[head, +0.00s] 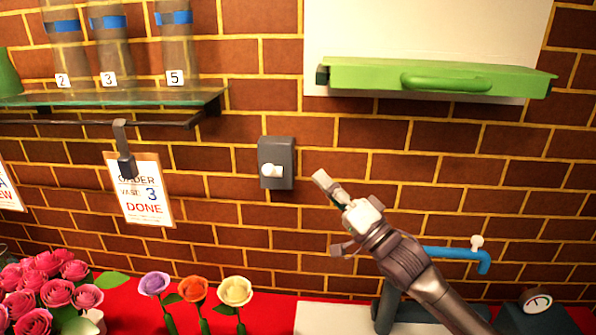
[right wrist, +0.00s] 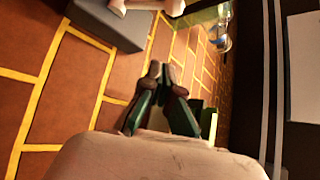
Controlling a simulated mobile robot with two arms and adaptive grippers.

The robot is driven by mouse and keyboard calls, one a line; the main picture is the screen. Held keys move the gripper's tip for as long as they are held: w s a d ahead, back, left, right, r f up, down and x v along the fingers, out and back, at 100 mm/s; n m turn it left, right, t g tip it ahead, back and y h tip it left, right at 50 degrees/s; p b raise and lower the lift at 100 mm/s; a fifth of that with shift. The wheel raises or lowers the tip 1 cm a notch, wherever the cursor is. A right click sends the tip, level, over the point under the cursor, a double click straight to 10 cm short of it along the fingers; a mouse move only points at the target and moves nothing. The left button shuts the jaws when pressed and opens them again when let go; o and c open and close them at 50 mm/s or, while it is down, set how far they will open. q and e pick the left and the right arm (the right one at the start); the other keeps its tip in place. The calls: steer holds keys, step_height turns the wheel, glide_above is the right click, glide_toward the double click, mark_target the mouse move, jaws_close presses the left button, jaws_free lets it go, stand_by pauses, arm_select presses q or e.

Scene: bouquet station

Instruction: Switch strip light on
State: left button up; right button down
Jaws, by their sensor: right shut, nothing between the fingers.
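A dark grey wall switch box (head: 275,148) with a white knob (head: 271,171) is fixed to the brick wall in the middle of the head view. My right gripper (head: 324,182) is shut and empty, to the right of the box and slightly below it, apart from it. In the right wrist view the closed fingertips (right wrist: 163,72) point along the wall, and the grey box (right wrist: 105,24) with part of its pale knob (right wrist: 150,4) shows at the top. I cannot make out a strip light. My left gripper is not in view.
A glass shelf (head: 150,98) with several numbered vases is at upper left, an order card (head: 140,190) below it. A green panel with a handle (head: 445,82) is at upper right, a blue tap (head: 450,252) at lower right. Flowers stand along the bottom.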

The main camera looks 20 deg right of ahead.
mark_target(272, 170)
steer(key=p+x, duration=0.3)
steer(key=x, duration=0.6)
steer(key=shift+w+a+r+p, duration=0.15)
steer(key=shift+r+p, duration=0.15)
steer(key=shift+p, duration=0.1)
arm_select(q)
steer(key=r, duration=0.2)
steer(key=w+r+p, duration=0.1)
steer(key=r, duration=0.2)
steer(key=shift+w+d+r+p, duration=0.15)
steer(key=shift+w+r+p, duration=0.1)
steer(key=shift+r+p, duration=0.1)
arm_select(e)
steer(key=s+a+f, duration=0.1)
steer(key=a+f, duration=0.1)
steer(key=shift+s+a+f, duration=0.3)
steer(key=shift+s+a, duration=0.05)
steer(key=shift+s, duration=0.05)
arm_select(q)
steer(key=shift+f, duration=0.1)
